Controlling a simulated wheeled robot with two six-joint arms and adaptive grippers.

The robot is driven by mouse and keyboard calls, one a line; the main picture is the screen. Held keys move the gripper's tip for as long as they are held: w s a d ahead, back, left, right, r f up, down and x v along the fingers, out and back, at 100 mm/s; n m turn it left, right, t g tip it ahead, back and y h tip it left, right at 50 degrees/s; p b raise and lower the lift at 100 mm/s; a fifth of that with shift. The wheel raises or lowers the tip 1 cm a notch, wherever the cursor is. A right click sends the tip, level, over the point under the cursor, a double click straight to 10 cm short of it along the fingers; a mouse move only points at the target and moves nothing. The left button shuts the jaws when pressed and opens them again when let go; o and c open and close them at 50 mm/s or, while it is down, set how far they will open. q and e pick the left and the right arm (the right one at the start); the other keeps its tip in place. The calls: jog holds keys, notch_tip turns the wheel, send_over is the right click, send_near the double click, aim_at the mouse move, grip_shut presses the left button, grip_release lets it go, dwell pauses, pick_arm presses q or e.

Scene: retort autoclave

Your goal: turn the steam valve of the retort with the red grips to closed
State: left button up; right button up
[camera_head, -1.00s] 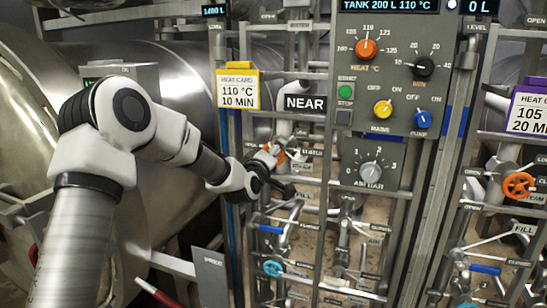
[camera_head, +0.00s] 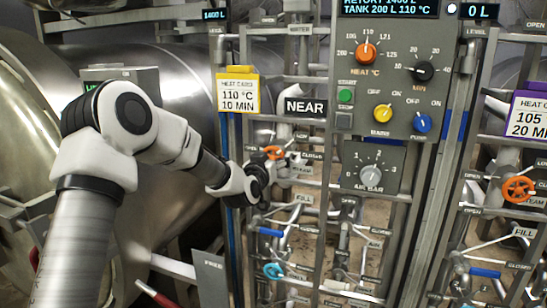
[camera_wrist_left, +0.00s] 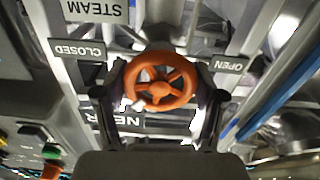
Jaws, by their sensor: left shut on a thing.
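An orange steam handwheel (camera_head: 274,153) sits on the pipework below the NEAR sign, at the end of my left arm. My left gripper (camera_head: 263,166) is at this wheel. In the left wrist view the orange wheel (camera_wrist_left: 160,82) lies between the two dark fingers, and the gripper is shut on it. A pale mark shows on the wheel's lower left rim. A CLOSED label (camera_wrist_left: 77,49) is left of the wheel and an OPEN label (camera_wrist_left: 229,65) right of it; both read upside down. A red grip (camera_head: 158,294) shows low beside the left retort (camera_head: 185,85). My right gripper is not in view.
A grey control panel (camera_head: 395,75) with knobs stands right of the wheel. Another orange wheel (camera_head: 518,189) is at the right. A blue wheel (camera_head: 273,270) and pipes lie below. Rails and a yellow heat card (camera_head: 238,92) crowd the space around my arm.

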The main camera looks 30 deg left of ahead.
pick_arm(q)
jog(key=m, duration=0.3)
jog(key=m+p, duration=0.1)
jog(key=shift+r+m, duration=0.25)
jog(key=shift+m, duration=0.05)
jog(key=m+p, duration=0.1)
jog(key=m, duration=0.4)
jog(key=shift+a+p, duration=0.1)
jog(key=shift+p, duration=0.3)
jog(key=shift+f, duration=0.1)
jog(key=o, duration=1.1)
jog(key=shift+o, duration=0.2)
jog(key=shift+w+f, duration=0.1)
jog(key=shift+f, duration=0.05)
